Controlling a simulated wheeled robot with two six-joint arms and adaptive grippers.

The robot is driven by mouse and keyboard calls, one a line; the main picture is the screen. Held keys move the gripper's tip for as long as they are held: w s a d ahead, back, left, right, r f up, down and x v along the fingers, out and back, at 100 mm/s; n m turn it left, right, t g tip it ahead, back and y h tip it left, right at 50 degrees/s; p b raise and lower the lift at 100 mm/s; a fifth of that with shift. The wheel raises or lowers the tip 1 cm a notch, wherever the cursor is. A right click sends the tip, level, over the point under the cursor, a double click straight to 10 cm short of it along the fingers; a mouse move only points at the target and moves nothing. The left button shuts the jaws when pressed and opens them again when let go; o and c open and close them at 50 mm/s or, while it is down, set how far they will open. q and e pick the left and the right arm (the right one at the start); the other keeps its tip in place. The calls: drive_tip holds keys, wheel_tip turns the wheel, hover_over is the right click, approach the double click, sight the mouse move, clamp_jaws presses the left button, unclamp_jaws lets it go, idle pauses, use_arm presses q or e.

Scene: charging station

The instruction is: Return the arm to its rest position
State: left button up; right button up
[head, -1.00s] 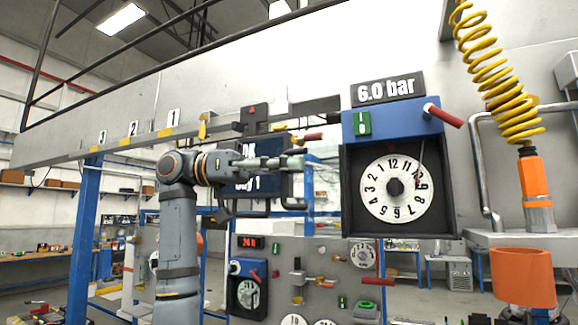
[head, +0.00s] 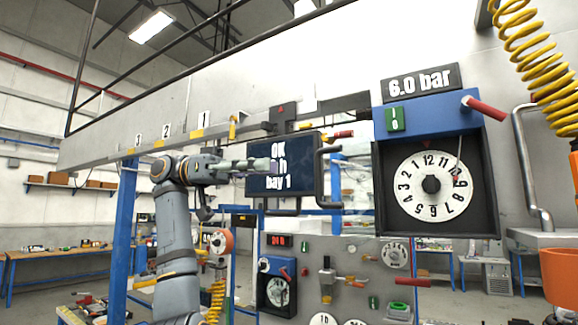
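My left arm (head: 172,235) rises from the bottom of the head view and bends to the right at its upper joint. My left gripper (head: 268,165) points right, in front of the dark display screen, and overlaps part of its text. Its fingers are small and seen side-on, so I cannot tell whether they are apart. I see nothing clearly held in it. My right gripper is not in view.
The display (head: 300,180) reads "OK" and "bay 1". A blue-topped dial box (head: 398,118) with a red lever and a "6.0 bar" sign stands right. A numbered beam (head: 180,145) runs across the upper left. A control panel (head: 345,275) is below.

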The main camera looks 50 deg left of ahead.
use_arm(q)
drive_tip(key=shift+s+a, duration=0.1)
drive_tip(key=shift+a, duration=0.25)
drive_tip(key=shift+s, duration=0.1)
idle(0.3)
